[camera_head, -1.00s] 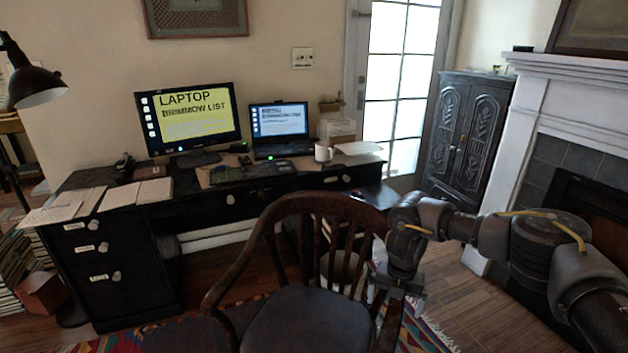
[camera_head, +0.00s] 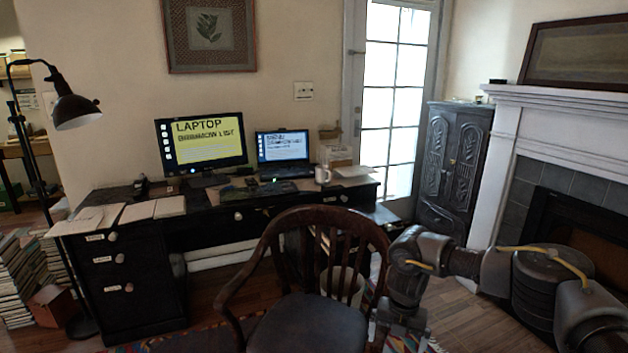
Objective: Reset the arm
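My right arm comes in from the lower right and bends down at the wrist. Its gripper (camera_head: 397,335) hangs low at the right side of the wooden chair (camera_head: 310,318), near the bottom edge of the picture. The fingertips are small, dark and partly cut off, so I cannot tell whether they are open or shut. No held thing shows there. My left arm and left gripper are not in the picture.
A black desk (camera_head: 130,282) stands behind the chair, with a monitor (camera_head: 201,143), a laptop (camera_head: 283,153), a white mug (camera_head: 322,175) and papers. Book stacks (camera_head: 22,280) and a floor lamp (camera_head: 75,110) are left. A cabinet (camera_head: 452,165) and fireplace (camera_head: 575,205) are right.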

